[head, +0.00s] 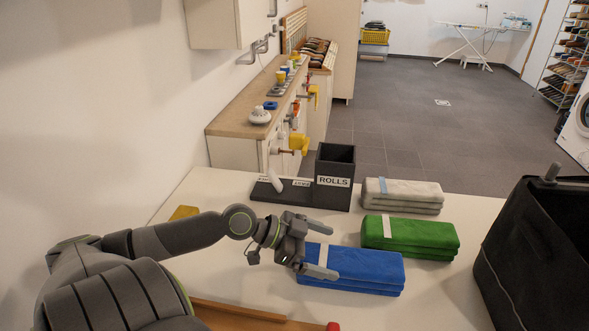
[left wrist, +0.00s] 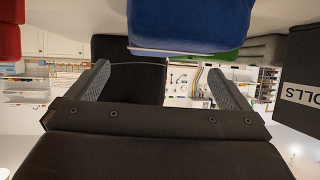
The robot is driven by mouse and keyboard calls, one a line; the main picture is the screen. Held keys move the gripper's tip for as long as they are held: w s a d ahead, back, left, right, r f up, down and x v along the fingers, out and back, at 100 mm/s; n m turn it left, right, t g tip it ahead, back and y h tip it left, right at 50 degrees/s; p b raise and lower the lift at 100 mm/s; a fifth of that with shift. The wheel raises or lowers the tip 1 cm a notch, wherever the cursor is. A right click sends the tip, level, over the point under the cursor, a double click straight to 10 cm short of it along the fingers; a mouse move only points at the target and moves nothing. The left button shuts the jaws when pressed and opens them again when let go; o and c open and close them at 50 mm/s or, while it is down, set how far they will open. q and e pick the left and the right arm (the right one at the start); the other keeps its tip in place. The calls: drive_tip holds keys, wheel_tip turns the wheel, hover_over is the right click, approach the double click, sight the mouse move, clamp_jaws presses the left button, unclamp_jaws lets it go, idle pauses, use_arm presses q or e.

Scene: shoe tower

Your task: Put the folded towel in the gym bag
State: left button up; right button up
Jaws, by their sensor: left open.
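Three folded towels lie in a row on the white table: a blue towel (head: 365,268) nearest, a green towel (head: 420,236) behind it and a grey towel (head: 402,190) farthest. The black gym bag (head: 515,255) stands open-topped at the right, partly cut off. My left gripper (head: 325,252) is open and empty, at the left end of the blue towel, its fingers pointing right. In the upside-down left wrist view, the blue towel (left wrist: 190,22) is beyond the open fingers, apart from them. My right gripper is out of view.
A yellow item (head: 184,212) lies behind my left arm. A wooden board (head: 240,314) and a red item (head: 333,326) are at the front edge. Table between blue towel and bag is clear.

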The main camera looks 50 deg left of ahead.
use_arm(q)
drive_tip(key=v, duration=0.3)
drive_tip(key=shift+p, duration=0.4)
drive_tip(key=shift+p+v, duration=0.6)
drive_tip(key=shift+v, duration=0.4)
drive_tip(key=shift+s+a+r+p, duration=0.2)
drive_tip(key=shift+r+p, duration=0.1)
drive_tip(key=shift+p, duration=0.25)
drive_tip(key=shift+s+a+r+p, duration=0.15)
drive_tip(key=shift+s+a+p, duration=0.35)
drive_tip(key=shift+p, duration=0.15)
